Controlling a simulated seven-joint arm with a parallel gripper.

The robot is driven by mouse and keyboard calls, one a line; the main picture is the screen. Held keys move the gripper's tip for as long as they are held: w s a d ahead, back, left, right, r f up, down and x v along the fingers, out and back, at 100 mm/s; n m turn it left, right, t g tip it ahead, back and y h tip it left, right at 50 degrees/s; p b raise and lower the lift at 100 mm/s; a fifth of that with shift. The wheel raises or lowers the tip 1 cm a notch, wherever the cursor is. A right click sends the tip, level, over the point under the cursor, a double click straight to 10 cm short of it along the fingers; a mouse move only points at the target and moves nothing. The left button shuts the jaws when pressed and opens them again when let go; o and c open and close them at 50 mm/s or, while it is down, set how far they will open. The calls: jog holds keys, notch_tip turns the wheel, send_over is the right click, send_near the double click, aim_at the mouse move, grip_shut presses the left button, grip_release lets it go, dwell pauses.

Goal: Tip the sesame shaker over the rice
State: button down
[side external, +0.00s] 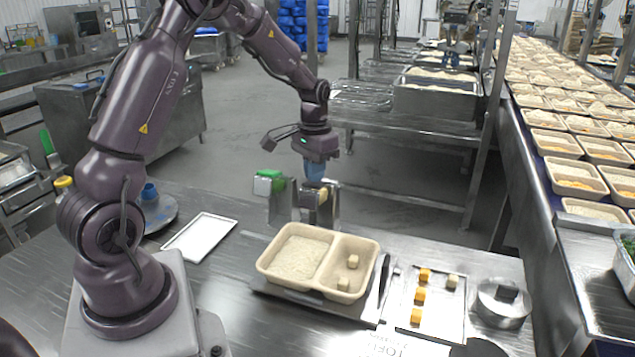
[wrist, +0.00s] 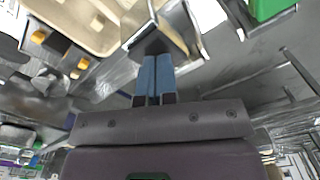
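My gripper (side external: 315,178) has blue fingers that point down at the metal holders behind the tray. In the wrist view the fingers (wrist: 157,60) lie side by side with almost no gap, their tips at a dark-faced metal piece (wrist: 150,46). I cannot tell whether anything is pinched between them. A green-topped container (side external: 268,177) stands in the left holder; its green part shows in the wrist view (wrist: 270,8). No sesame shaker is clearly identifiable. The rice (side external: 299,256) fills the left compartment of a beige two-part tray (side external: 327,263); the right compartment holds two pale cubes (side external: 347,271).
A board (side external: 434,329) with orange and pale cubes lies right of the tray. A round metal container (side external: 502,303) is farther right. A white flat tray (side external: 200,237) lies left. Filled trays (side external: 570,173) line the conveyor at right. Bare table lies in front of the beige tray.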

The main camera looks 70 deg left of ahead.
aim_at(312, 188)
jog(key=shift+s+d+f, duration=0.2)
jog(key=shift+f, duration=0.5)
jog(key=shift+s+d+f, duration=0.15)
jog(key=shift+f, duration=0.55)
jog(key=shift+s+d+f, duration=0.2)
jog(key=shift+f, duration=0.5)
jog(key=shift+w+a+r, duration=0.2)
jog(key=shift+r, duration=0.85)
jog(key=shift+w+a+r, duration=0.2)
jog(key=shift+r, duration=0.9)
jog(key=shift+w+a+r, duration=0.2)
jog(key=shift+r, duration=0.85)
jog(key=shift+r, duration=0.1)
notch_tip(312, 188, up, 6)
jog(key=shift+f, duration=3.1)
jog(key=shift+f, duration=0.25)
